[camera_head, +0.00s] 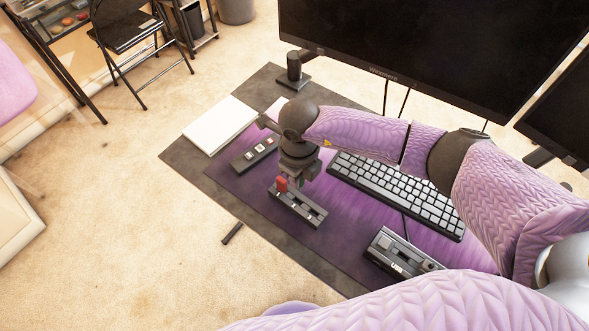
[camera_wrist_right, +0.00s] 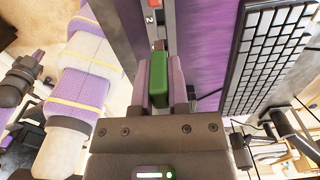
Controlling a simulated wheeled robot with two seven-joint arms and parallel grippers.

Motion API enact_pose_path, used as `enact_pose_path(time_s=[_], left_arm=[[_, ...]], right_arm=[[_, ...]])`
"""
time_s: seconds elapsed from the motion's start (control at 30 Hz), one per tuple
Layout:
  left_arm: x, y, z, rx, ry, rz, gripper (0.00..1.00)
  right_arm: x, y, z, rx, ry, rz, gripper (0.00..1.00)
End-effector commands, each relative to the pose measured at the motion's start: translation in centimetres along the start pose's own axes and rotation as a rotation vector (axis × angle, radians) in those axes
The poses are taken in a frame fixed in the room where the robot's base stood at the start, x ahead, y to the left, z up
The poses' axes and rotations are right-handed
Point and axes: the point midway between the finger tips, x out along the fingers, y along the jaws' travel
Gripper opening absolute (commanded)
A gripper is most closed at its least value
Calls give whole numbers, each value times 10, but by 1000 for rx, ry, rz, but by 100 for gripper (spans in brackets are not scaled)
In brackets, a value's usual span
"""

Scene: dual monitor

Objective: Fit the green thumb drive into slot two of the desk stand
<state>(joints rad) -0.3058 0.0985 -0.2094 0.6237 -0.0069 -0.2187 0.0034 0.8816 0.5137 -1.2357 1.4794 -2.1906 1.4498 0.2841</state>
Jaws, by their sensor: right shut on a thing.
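My right gripper (camera_head: 300,180) is shut on the green thumb drive (camera_wrist_right: 158,80), which stands between its two fingers in the right wrist view. In the head view the gripper hides most of that drive. The gripper is over the dark desk stand (camera_head: 303,211), a long bar with slots on the purple mat. A red thumb drive (camera_head: 281,185) stands upright in the stand's left part. In the wrist view the stand (camera_wrist_right: 152,34) carries a label "2" just beyond the green drive's tip. I cannot tell whether the drive touches the slot. My left gripper is not seen.
A keyboard (camera_head: 397,190) lies right of the stand, and a box marked USB (camera_head: 392,254) lies at the lower right. Another dark bar (camera_head: 241,164) and a white pad (camera_head: 218,125) lie to the left. A large monitor (camera_head: 430,55) rises behind. Some mat left of the stand is bare.

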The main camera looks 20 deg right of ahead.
Motion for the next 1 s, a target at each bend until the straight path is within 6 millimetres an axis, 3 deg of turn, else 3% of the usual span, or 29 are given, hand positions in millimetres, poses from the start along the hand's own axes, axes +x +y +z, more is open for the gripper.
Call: enact_pose_path(time_s=[0.17, 0.53, 1.0], left_arm=[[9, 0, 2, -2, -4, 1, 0], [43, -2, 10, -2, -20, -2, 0], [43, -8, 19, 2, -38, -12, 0]], right_arm=[[11, 0, 0, 0, 1, 1, 0], [56, 0, 0, -1, 2, 1, 0], [57, 0, 0, -1, 0, 0, 0]])
